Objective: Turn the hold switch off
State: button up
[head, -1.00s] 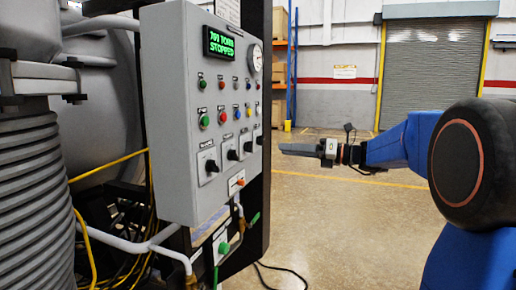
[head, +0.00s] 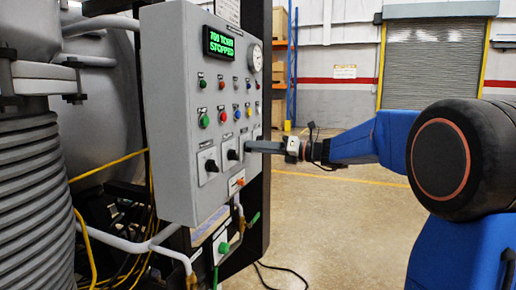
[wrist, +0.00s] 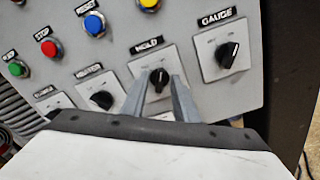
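The hold switch (wrist: 159,78) is a black rotary knob on a white plate, under a label reading HOLD, in the wrist view. Its pointer looks roughly upright in that view. My gripper (wrist: 160,82) has its two grey fingers apart, one to each side of the knob's lower part; I cannot tell whether they touch it. In the head view my gripper (head: 248,146) reaches the panel's right part from the right and covers the hold switch there.
The grey control panel (head: 170,110) carries coloured buttons and a green display reading STOPPED. In the wrist view the heater knob (wrist: 101,100) is left of the hold switch and the gauge knob (wrist: 228,54) right. Open floor (head: 340,220) lies right of the panel.

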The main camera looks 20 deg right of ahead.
grip_shut()
jog(key=shift+n, duration=0.3)
jog(key=n, duration=1.1)
jog(key=shift+s, duration=0.1)
jog(key=shift+a+n, duration=0.1)
jog(key=shift+n, duration=0.2)
dwell(0.5)
